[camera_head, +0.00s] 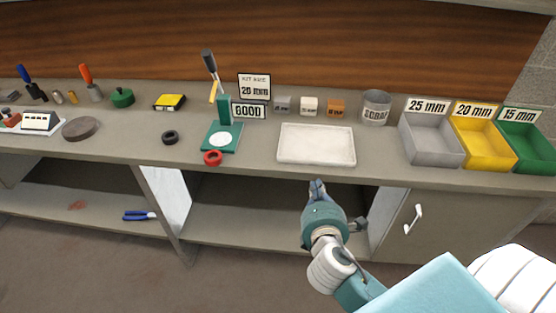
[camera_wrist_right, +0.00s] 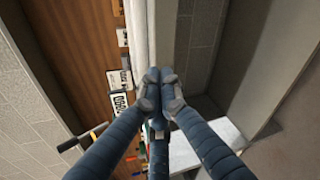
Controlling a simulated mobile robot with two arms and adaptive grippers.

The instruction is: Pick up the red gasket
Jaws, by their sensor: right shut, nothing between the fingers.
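The red gasket (camera_head: 213,158) is a small red ring. In the head view it lies on the bench near the front edge, just in front of the green press (camera_head: 221,137). My right gripper (camera_head: 317,184) is shut and empty, in front of the bench edge, to the right of the gasket and apart from it. The right wrist view shows its fingers (camera_wrist_right: 160,76) closed together. I cannot make out the gasket in that view. My left gripper is in neither view.
A black ring (camera_head: 170,137) lies left of the press. A white tray (camera_head: 317,158) sits right of it. Grey (camera_head: 432,155), yellow (camera_head: 484,160) and green (camera_head: 540,163) bins stand at the right. A scrap can (camera_head: 376,108) stands behind. Bare bench lies between gasket and tray.

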